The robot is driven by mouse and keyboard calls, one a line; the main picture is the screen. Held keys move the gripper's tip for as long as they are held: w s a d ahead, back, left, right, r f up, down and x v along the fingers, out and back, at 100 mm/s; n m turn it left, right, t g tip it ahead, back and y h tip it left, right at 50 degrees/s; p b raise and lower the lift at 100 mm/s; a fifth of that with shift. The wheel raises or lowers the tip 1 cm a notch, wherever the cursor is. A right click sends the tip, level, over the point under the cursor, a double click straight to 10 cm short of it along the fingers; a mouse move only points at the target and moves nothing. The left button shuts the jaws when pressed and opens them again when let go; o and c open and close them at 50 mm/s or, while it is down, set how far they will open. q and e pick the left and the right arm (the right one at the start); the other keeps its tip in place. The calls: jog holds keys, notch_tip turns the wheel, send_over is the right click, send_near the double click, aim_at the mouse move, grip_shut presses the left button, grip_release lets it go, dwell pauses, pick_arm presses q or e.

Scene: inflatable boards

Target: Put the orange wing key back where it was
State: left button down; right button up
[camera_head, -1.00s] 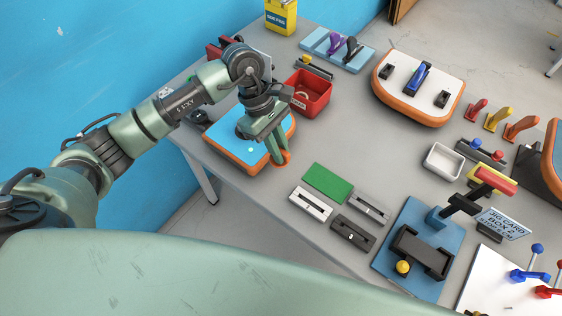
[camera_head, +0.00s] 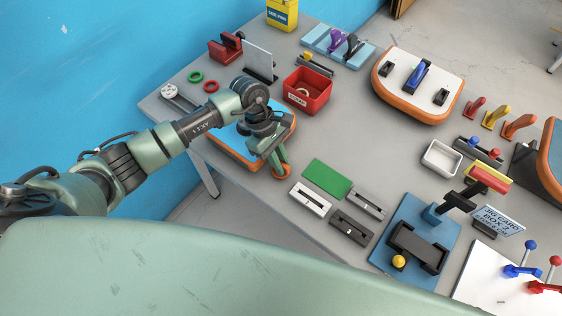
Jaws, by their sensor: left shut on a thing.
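My left gripper (camera_head: 276,158) is shut on a small orange piece (camera_head: 283,171), which seems to be the orange wing key. The fingers hide most of it, so its shape is unclear. The gripper points down at the near right edge of a blue board with an orange rim (camera_head: 228,152). The arm hides much of this board. I cannot tell whether the orange piece touches the board or table. My right gripper is not in view.
Right of the gripper lie a green pad (camera_head: 327,179) and a white slotted block (camera_head: 310,199). A red bin (camera_head: 307,92) stands behind it. Red, yellow and orange upright pieces (camera_head: 518,125) stand at the far right. The grey table (camera_head: 360,140) is clear between.

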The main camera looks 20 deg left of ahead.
pick_arm(q)
jog(key=c, duration=1.4)
grip_release()
jog(key=shift+r+p, duration=0.15)
jog(key=shift+p, duration=0.15)
jog(key=shift+w+a+r, duration=0.1)
jog(key=shift+a+r, duration=0.05)
jog(key=shift+r, duration=0.05)
jog(key=b+v, duration=0.3)
jog(key=v, duration=0.8)
jog(key=shift+r+b, duration=0.25)
jog(key=shift+b, duration=0.05)
